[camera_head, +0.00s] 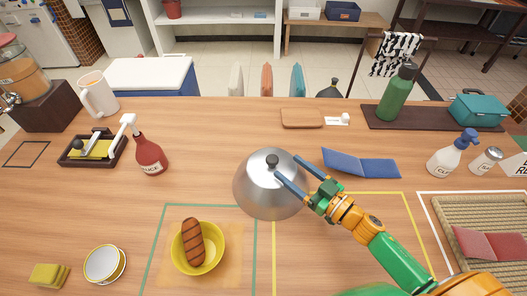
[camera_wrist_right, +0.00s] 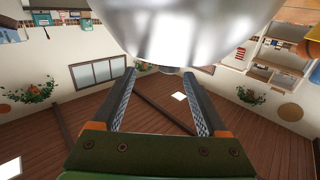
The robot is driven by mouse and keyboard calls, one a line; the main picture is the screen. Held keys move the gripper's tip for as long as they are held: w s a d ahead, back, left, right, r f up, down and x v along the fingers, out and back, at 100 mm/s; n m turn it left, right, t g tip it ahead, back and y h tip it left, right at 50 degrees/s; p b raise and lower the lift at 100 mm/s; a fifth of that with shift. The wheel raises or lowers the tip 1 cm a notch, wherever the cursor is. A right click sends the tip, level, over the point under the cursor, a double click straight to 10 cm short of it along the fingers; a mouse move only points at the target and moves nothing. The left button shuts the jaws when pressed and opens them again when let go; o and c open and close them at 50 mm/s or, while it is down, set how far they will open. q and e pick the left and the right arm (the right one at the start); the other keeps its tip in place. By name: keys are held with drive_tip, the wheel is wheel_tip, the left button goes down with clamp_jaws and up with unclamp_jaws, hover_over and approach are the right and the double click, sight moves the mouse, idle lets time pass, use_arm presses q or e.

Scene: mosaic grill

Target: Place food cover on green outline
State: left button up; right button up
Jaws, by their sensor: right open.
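The food cover (camera_head: 262,192) is a shiny silver dome with a dark knob (camera_head: 272,160), near the middle of the table in the head view. It overlaps the upper right corner of the green outline (camera_head: 254,232) and the top of the yellow outline. Inside the green outline a yellow bowl (camera_head: 212,262) holds a grilled sausage (camera_head: 193,243). My right gripper (camera_head: 301,163) is open, with one fingertip in front of the dome beside the knob. In the right wrist view the dome (camera_wrist_right: 200,25) hangs over the open fingers (camera_wrist_right: 165,98). My left gripper is out of view.
A red sauce bottle (camera_head: 150,157) stands left of the cover and a blue folded item (camera_head: 360,164) lies to its right. A white plate (camera_head: 105,263) and yellow sponges (camera_head: 48,275) are at the front left. A woven mat (camera_head: 456,213) is at the right.

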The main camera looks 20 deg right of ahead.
sight(277, 163)
drive_tip(key=shift+w+a+r+p, duration=0.25)
drive_tip(key=shift+w+a, duration=0.2)
drive_tip(key=shift+a, duration=0.15)
drive_tip(key=shift+w+a+r+p, duration=0.15)
drive_tip(key=shift+w+a+r, duration=0.1)
drive_tip(key=shift+w+a, duration=0.3)
drive_tip(key=x, duration=0.3)
drive_tip(key=shift+w+a+f, duration=0.15)
drive_tip(key=shift+a+f, duration=0.15)
drive_tip(key=shift+f, duration=0.05)
drive_tip(key=shift+s+r, duration=0.1)
drive_tip(key=shift+s, duration=0.1)
drive_tip(key=c, duration=0.7)
clamp_jaws()
